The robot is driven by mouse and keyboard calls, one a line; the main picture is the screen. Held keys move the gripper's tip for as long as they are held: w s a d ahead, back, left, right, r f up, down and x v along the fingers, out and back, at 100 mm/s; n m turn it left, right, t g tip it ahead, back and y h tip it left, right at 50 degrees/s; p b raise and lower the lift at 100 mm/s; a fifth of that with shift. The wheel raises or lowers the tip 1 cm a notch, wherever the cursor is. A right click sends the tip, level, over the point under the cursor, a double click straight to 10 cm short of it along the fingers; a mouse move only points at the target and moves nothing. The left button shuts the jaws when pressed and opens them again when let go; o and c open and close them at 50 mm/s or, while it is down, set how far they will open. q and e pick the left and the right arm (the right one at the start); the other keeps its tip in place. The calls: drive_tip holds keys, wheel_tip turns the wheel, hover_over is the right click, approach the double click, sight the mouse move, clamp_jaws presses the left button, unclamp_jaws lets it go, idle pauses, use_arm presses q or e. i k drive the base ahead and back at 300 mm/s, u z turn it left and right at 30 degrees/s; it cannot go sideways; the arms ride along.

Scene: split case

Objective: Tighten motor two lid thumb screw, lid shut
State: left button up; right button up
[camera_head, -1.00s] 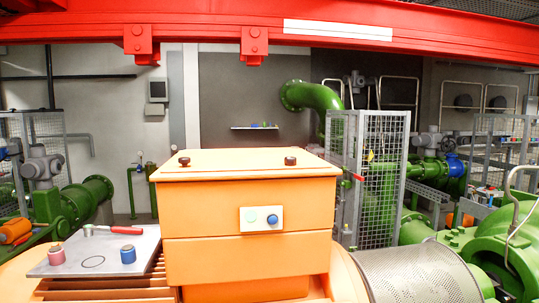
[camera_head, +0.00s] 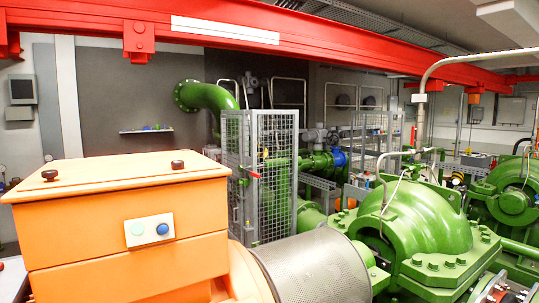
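An orange motor terminal box (camera_head: 130,225) stands at the left in the head view, on an orange motor body. Its lid (camera_head: 110,182) lies flat on top and looks shut. Two dark thumb screws stand up from the lid, a left one (camera_head: 50,175) and a right one (camera_head: 177,165). How tight either screw is cannot be told. Neither gripper is in view.
A perforated guard (camera_head: 312,268) and a large green pump (camera_head: 415,222) lie right of the box. A mesh cage (camera_head: 262,175) stands behind. A red beam (camera_head: 300,45) crosses overhead. A second green pump (camera_head: 515,200) is at the far right.

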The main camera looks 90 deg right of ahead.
sight(177, 164)
drive_tip(key=z, duration=1.85)
